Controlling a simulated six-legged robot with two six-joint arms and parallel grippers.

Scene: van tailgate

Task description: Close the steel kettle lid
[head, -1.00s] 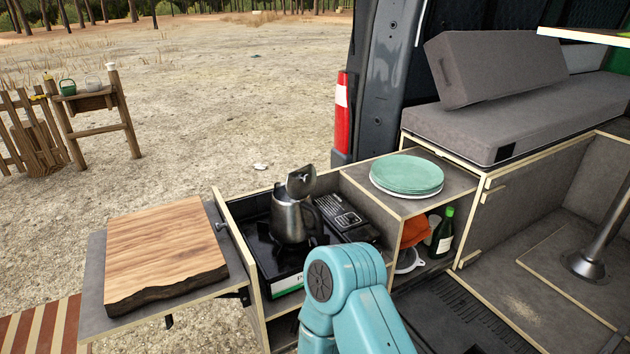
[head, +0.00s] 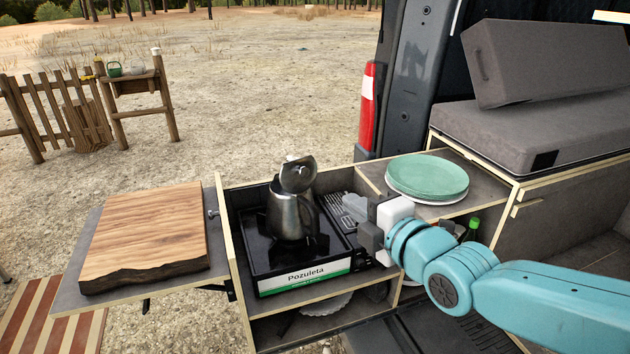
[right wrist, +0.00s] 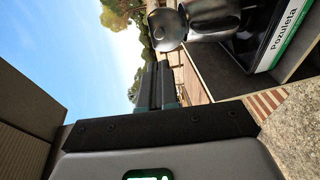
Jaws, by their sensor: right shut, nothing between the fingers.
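The steel kettle (head: 288,218) stands on the black stove in the head view. Its lid (head: 298,174) is open, tilted up steeply above the kettle's rim. My right gripper (head: 352,208) is to the right of the kettle, apart from it, at about the height of its body. It is shut and empty. In the right wrist view the shut fingers (right wrist: 157,72) point up the picture, with the round lid (right wrist: 167,27) beyond their tips and part of the kettle (right wrist: 208,14) at the top. My left gripper is not in view.
The stove (head: 262,262) sits in a wooden-edged drawer box. A wooden board (head: 145,238) lies on a side shelf at left. Open air lies above the kettle.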

